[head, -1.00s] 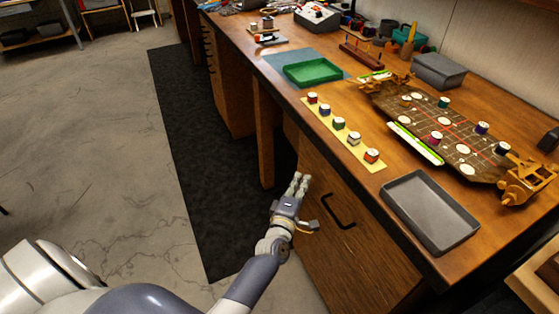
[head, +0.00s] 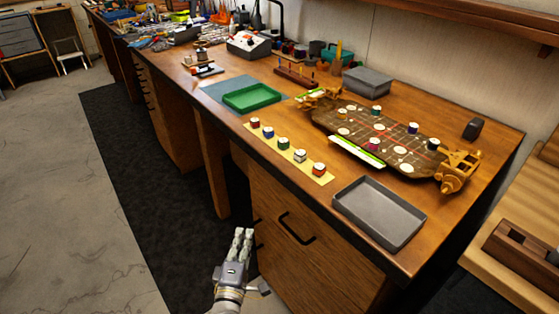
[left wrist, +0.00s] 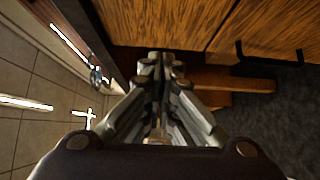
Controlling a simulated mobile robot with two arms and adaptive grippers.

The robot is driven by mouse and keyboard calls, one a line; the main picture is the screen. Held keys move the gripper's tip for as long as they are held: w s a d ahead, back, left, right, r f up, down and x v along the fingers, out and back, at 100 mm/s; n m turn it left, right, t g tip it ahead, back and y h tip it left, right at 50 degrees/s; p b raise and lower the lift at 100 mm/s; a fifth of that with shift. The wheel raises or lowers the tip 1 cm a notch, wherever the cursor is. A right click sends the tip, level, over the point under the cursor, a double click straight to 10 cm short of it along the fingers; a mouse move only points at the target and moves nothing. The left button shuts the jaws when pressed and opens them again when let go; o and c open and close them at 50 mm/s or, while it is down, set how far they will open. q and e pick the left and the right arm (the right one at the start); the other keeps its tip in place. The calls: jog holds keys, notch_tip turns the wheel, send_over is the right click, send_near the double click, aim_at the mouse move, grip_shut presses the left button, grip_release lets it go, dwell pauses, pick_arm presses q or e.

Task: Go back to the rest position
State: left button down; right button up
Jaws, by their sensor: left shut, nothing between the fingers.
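My left gripper (head: 242,242) is low in the head view, in front of the workbench's drawer front and below the bench top. Its fingers are together and hold nothing. In the left wrist view the closed fingers (left wrist: 160,75) point toward wooden cabinet fronts (left wrist: 270,25), with a dark handle to the right. It appears apart from the cabinet. My right gripper is in neither view.
A dark drawer handle (head: 297,229) sticks out near my gripper. Floor is open at left.

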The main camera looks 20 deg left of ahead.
pick_arm(q)
jog(key=s+d+f+m+g+h+p, duration=0.1)
jog(key=s+d+f+m+g, duration=0.2)
jog(key=f, duration=0.6)
jog(key=s+d+f+m+g+h+p, duration=0.1)
jog(key=s+f+m+g+h, duration=0.1)
jog(key=s+f+m, duration=0.5)
jog(key=s+d+f+m+g+h+p, duration=0.1)
jog(key=s+d+f+m+g, duration=0.15)
jog(key=f, duration=0.75)
jog(key=s+a+f+m+g, duration=0.2)
jog(key=s+f+m+g, duration=0.1)
jog(key=s, duration=0.7)
jog(key=s+a+f+m+g+p, duration=0.1)
jog(key=s+a+f+m+g, duration=0.2)
jog(key=s+f, duration=0.3)
jog(key=s+a+f+m+g+y+p, duration=0.1)
jog(key=s+f, duration=0.4)
jog(key=s, duration=0.9)
jog(key=a+m+g, duration=0.1)
jog(key=m+g, duration=0.1)
jog(key=shift+s+a+f+m, duration=0.25)
jog(key=shift+s+m, duration=0.05)
jog(key=shift+m, duration=0.05)
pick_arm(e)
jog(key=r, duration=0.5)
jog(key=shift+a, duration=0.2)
